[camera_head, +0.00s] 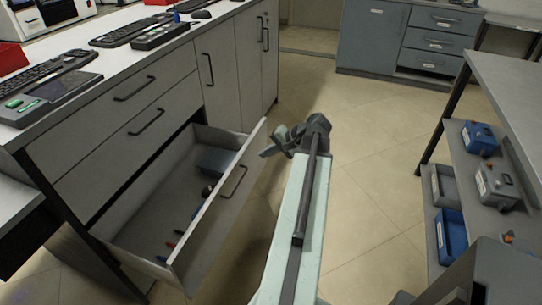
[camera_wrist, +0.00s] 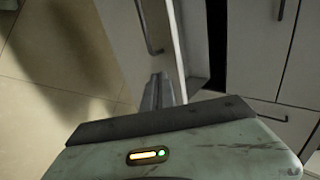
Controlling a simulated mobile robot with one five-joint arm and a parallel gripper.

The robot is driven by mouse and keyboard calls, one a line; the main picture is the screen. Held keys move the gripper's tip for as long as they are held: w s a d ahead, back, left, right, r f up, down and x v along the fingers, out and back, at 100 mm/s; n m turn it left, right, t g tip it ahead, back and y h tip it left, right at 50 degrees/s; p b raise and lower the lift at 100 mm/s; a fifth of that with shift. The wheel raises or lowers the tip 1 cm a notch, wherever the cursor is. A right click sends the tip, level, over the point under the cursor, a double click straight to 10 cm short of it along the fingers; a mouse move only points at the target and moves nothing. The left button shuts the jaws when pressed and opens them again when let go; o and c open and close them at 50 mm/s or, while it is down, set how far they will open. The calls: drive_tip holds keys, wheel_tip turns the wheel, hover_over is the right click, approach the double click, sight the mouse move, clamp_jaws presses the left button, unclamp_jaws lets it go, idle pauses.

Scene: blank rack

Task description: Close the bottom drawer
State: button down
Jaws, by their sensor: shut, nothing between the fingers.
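The bottom drawer (camera_head: 207,235) of the grey cabinet stands pulled well out in the head view. Its front panel has a dark bar handle (camera_head: 234,181), and several small items lie inside. My gripper (camera_head: 266,152) is at the far end of the drawer front, close to its top edge. In the wrist view the fingers of my gripper (camera_wrist: 157,88) are together and empty, pointing toward the drawer front (camera_wrist: 128,35) near its edge. The handle also shows there (camera_wrist: 148,28). I cannot tell whether the fingertips touch the panel.
Two upper drawers (camera_head: 125,112) are shut above it. Keyboards and devices lie on the counter (camera_head: 95,97). A shelf table (camera_head: 510,90) with a blue box (camera_head: 452,232) and devices stands at the right. The tiled floor (camera_head: 370,150) between is clear.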

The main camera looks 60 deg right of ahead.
sight(242, 158)
drive_tip(key=shift+w+a+f+b, duration=0.3)
drive_tip(key=shift+w+f, duration=0.2)
drive_tip(key=shift+w, duration=0.7)
drive_tip(key=shift+w+a+f+b, duration=0.25)
drive_tip(key=shift+w+f, duration=0.2)
drive_tip(key=shift+w, duration=0.7)
drive_tip(key=shift+w+a+f+b, duration=0.3)
drive_tip(key=shift+w+f, duration=0.2)
drive_tip(key=shift+w, duration=0.7)
